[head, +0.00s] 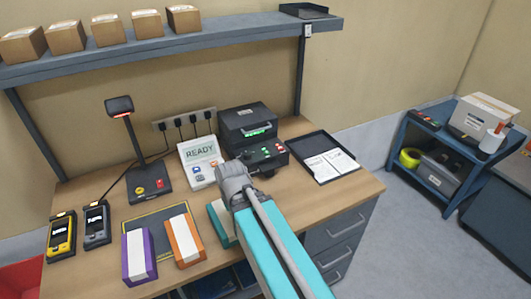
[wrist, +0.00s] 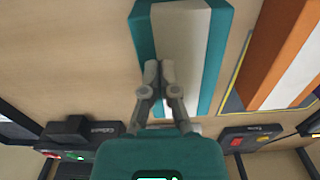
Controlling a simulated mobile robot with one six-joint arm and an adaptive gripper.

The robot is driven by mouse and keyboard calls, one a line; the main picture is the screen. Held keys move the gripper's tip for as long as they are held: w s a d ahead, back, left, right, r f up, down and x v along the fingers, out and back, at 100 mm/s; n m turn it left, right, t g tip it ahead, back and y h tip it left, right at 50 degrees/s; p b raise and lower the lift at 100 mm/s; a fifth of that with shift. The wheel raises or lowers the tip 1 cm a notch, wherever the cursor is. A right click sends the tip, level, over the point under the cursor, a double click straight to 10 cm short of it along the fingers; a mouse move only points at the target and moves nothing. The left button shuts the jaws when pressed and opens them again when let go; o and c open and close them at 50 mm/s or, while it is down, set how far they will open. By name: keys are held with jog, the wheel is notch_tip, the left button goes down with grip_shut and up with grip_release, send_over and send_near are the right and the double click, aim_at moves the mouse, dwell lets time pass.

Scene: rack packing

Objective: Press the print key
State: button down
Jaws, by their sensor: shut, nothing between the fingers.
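A white console (head: 196,173) with a screen reading READY stands at the back middle of the desk. It has a blue key and other keys; I cannot read which one is the print key. Right of it is a black box (head: 272,153) with red and green buttons, in front of a black printer (head: 247,117) with a green display. My gripper (head: 236,177) is over the desk just in front of the console and hides part of it. In the wrist view my gripper (wrist: 158,75) has its fingers together, empty, above a teal box with a white band (wrist: 178,45).
A purple box (head: 139,255) and an orange box (head: 185,241) sit on a dark mat. A scanner stand (head: 150,190), two handhelds (head: 96,222) and a black tray (head: 322,157) are on the desk. A shelf (head: 200,45) with cartons spans above.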

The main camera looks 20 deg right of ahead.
jog(key=w+d+r+m+t+y+p, duration=0.1)
jog(key=w+d+r, duration=0.15)
jog(key=w, duration=0.25)
jog(key=w+d+r+m+t+p, duration=0.1)
jog(key=w+d+t+p, duration=0.15)
jog(key=w, duration=0.35)
notch_tip(320, 180, up, 8)
jog(key=m+t+p, duration=0.2)
jog(key=m+t, duration=0.4)
send_over(267, 153)
jog(key=shift+w, duration=0.15)
jog(key=shift+f, duration=0.1)
notch_tip(267, 153, down, 8)
jog(key=b, duration=0.8)
jog(key=shift+f, duration=0.3)
jog(key=shift+f+b, duration=0.1)
jog(key=shift+b, duration=0.3)
jog(key=shift+f, duration=0.3)
